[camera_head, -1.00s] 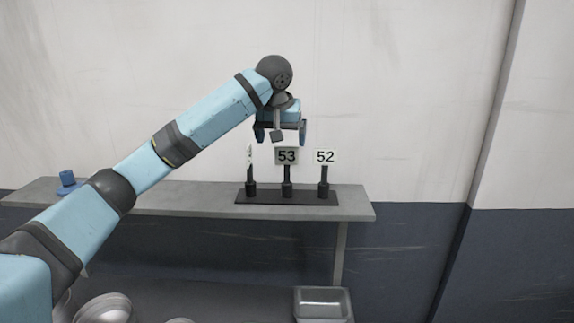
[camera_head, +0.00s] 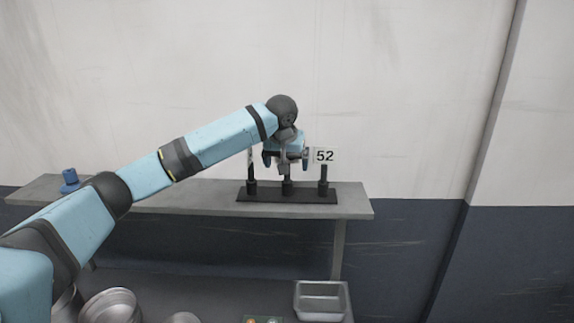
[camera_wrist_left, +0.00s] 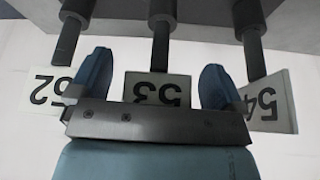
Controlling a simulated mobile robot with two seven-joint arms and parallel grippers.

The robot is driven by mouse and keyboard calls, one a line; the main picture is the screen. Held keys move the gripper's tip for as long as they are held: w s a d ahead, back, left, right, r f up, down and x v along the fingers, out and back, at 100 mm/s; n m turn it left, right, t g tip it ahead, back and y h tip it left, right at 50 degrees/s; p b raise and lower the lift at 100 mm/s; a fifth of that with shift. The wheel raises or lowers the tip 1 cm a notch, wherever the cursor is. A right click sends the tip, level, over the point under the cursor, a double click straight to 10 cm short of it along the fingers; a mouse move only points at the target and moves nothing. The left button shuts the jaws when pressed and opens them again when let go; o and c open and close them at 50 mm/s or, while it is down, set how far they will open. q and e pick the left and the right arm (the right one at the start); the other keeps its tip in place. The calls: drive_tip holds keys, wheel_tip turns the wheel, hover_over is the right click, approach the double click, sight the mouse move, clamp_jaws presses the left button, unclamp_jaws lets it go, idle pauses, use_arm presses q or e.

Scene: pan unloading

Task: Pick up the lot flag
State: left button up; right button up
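Several lot flags stand on a black rack (camera_head: 306,198) on the shelf. Flag 52 (camera_head: 324,156) is on the right in the head view. Flag 53 is mostly hidden there by my left gripper (camera_head: 286,160); its plate shows in the wrist view (camera_wrist_left: 158,89). Flag 54 (camera_wrist_left: 268,102) is on the right in the wrist view, and only a thin part shows in the head view (camera_head: 251,160). The left gripper is open, with its blue fingers on either side of flag 53's plate and gaps between. My right gripper is not in view.
The grey shelf (camera_head: 205,198) also holds a blue object (camera_head: 69,178) at the far left. Below are round metal pans (camera_head: 111,306), a rectangular metal tray (camera_head: 320,299) and a green item (camera_head: 262,319). A wall stands behind.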

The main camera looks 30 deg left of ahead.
use_arm(q)
drive_tip(key=c, duration=0.9)
